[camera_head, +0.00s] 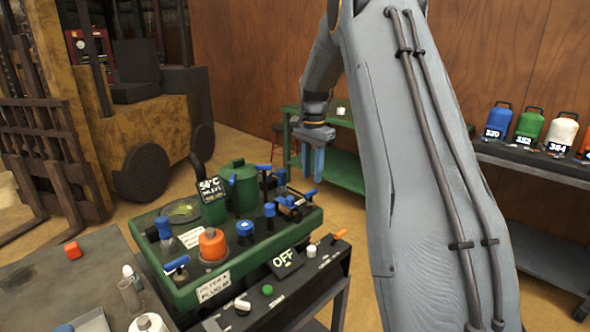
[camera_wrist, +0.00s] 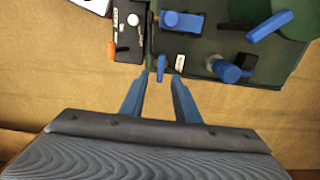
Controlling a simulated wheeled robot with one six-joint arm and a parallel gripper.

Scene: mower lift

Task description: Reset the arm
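My arm (camera_head: 425,180) reaches forward from the right side of the head view, with my gripper (camera_head: 313,176) pointing down beside the far right corner of the green machine (camera_head: 222,286). A small blue handle (camera_wrist: 161,68) at the machine's edge shows just past the fingertips. I cannot tell whether a finger touches it.
A control panel with an OFF display (camera_head: 285,262) stands along the machine's front. A dark table (camera_head: 60,285) is at the lower left, a yellow forklift (camera_head: 130,120) behind. A green bench (camera_head: 345,170) stands beyond my gripper. A shelf with numbered canisters (camera_head: 528,124) is at the right.

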